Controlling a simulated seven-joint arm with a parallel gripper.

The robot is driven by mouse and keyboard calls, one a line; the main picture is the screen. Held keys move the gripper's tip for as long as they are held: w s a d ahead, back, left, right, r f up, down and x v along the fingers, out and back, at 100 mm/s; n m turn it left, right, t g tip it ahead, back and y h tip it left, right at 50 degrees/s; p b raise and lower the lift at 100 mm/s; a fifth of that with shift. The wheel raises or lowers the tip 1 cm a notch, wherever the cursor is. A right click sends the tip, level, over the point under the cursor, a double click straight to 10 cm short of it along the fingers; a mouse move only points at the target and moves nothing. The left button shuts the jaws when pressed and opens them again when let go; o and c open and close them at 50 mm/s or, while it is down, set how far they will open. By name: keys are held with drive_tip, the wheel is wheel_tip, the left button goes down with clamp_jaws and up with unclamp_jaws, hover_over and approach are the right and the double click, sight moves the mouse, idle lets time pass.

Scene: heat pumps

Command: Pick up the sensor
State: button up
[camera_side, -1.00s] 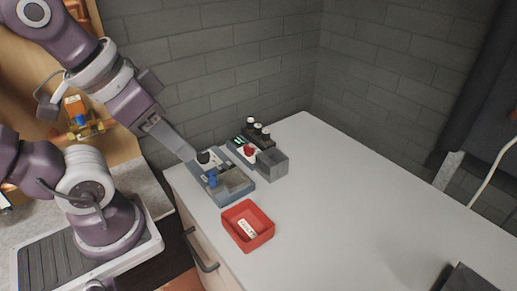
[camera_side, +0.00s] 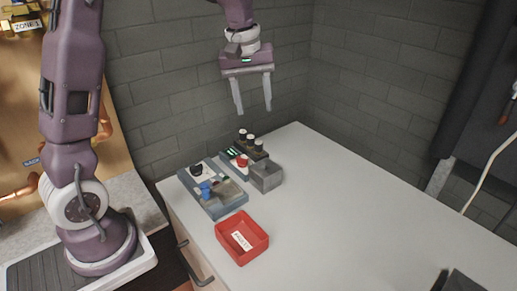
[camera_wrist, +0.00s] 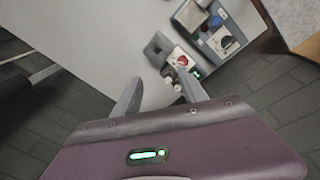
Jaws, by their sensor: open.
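My gripper (camera_side: 254,110) is open and empty, fingers pointing down, well above the counter and over its back part. In the wrist view, my gripper (camera_wrist: 160,76) shows its two fingers spread apart. No part is clearly recognisable as the sensor. The candidates are small parts: a blue piece (camera_side: 206,189) and a black round piece (camera_side: 196,169) on a blue-grey tray (camera_side: 222,209), and a red-topped piece (camera_side: 242,161) on a smaller tray just behind it. The red-topped piece also shows in the wrist view (camera_wrist: 181,60), beyond the fingertips.
A grey block (camera_side: 266,176) stands right of the trays. Several dark, pale-capped bottles (camera_side: 250,142) stand behind. A red bin (camera_side: 242,238) with a white label lies in front. A brick wall is behind.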

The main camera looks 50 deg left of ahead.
sight(259, 142)
drive_tip(key=w+a+f+n, duration=0.1)
drive_tip(key=w+a+f, duration=0.1)
drive_tip(key=f, duration=0.2)
drive_tip(key=w+a+f+n+g, duration=0.1)
drive_tip(key=w+a+f, duration=0.1)
drive_tip(key=a+f, duration=0.1)
drive_tip(key=w+a+f+n, duration=0.2)
drive_tip(key=w+f, duration=0.1)
drive_tip(key=f, duration=0.2)
drive_tip(key=shift+a+g, duration=0.15)
drive_tip(key=shift+g, duration=0.25)
drive_tip(key=f, duration=0.7)
drive_tip(key=shift+d, duration=0.2)
drive_tip(key=shift+r, duration=0.1)
clamp_jaws()
